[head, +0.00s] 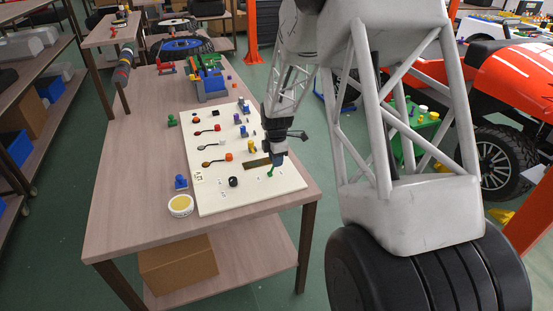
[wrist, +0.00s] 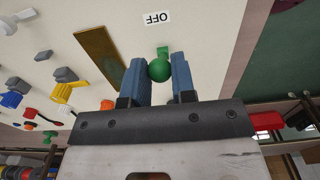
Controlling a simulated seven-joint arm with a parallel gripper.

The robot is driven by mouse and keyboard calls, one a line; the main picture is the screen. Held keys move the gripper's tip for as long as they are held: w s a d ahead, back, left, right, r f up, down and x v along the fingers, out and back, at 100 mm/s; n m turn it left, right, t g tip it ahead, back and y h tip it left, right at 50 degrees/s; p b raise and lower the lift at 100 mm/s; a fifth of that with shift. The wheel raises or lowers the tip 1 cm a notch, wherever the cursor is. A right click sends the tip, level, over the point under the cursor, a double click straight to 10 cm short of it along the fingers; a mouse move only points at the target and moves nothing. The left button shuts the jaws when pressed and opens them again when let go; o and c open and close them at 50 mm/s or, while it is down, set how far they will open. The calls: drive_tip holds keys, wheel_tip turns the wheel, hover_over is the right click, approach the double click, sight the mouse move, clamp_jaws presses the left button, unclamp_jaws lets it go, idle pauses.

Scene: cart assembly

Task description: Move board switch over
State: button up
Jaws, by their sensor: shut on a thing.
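The white board (head: 232,196) lies on the wooden table, with knobs, switches and connectors on it. The board switch is a green lever with a round knob (wrist: 159,70) between my fingertips in the wrist view. Its green base (head: 270,173) shows below my gripper in the head view. A label reading OFF (wrist: 157,18) is on the board just beyond the switch in the wrist view. My gripper (wrist: 158,78) has blue fingers on either side of the green knob and is shut on it. In the head view my gripper (head: 279,158) is at the board's right edge, near its front corner.
A brass-coloured strip (wrist: 98,55) lies beside the switch. A black knob (head: 233,182) and an orange knob (head: 229,157) are on the board. A yellow-topped round container (head: 181,205) and a blue piece (head: 181,182) stand left of it. A blue bin (head: 211,85) is behind.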

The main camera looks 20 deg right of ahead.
drive_tip(key=shift+a+r, duration=0.25)
drive_tip(key=shift+a, duration=1.45)
